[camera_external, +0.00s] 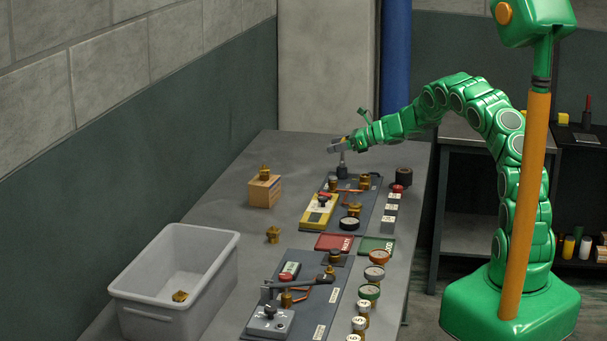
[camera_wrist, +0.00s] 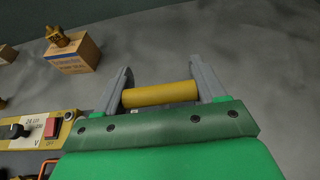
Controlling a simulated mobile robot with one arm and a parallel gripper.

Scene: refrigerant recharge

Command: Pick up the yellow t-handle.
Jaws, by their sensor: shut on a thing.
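The yellow t-handle shows in the wrist view as a yellow cylinder (camera_wrist: 160,94) lying crosswise between the two grey fingers of my gripper (camera_wrist: 160,92). The fingers are shut on its two ends. In the external view my gripper (camera_external: 338,146) is above the far end of the table, over the far dark panel. Only a trace of yellow shows between the fingers there. A grey stem (camera_external: 342,160) stands right below the gripper, above a dark fitting. I cannot tell whether the handle is still joined to it.
A cardboard box (camera_external: 264,192) with a brass part on top stands further left. A grey bin (camera_external: 125,291) holds a brass piece. A near panel (camera_external: 333,300) carries more fittings.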

